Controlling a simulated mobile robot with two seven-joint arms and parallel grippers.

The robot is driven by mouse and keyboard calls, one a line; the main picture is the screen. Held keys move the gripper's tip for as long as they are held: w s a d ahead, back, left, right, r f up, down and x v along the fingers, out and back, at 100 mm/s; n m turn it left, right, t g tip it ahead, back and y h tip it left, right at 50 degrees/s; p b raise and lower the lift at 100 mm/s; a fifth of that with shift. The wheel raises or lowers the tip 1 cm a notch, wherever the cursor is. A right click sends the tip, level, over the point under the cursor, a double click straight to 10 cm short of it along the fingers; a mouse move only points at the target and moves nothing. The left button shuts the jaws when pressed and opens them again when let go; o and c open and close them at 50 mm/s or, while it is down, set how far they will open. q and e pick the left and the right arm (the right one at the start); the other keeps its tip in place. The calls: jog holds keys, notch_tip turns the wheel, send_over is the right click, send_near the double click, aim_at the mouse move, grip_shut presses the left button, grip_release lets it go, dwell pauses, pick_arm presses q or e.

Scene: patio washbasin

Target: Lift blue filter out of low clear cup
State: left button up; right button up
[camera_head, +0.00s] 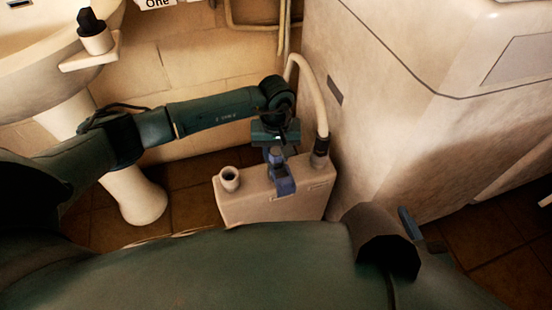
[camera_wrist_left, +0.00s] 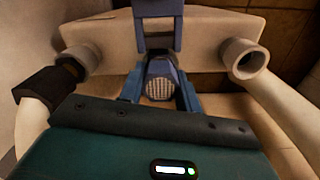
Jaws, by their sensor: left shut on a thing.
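My left gripper (camera_head: 279,168) reaches down over the top of a beige box. In the left wrist view its blue fingers are shut on the blue filter (camera_wrist_left: 160,88), which has a pale grille on its end. A blue upright piece (camera_wrist_left: 157,28) lies just beyond it at the box's edge; I cannot tell if it belongs to the filter. I cannot make out the low clear cup; the gripper and filter cover that spot. A blue piece (camera_head: 410,222), perhaps part of my right gripper, shows behind my dark arm link at lower right.
The beige box (camera_head: 250,208) has an open round port (camera_head: 230,179) and a black fitting (camera_head: 320,152) with a pale hose (camera_head: 315,85). A large beige cabinet (camera_head: 420,130) stands close on the right. A washbasin (camera_head: 40,60) on a pedestal (camera_head: 135,195) is at left.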

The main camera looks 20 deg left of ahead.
pick_arm(q)
jog(key=shift+c, duration=1.1)
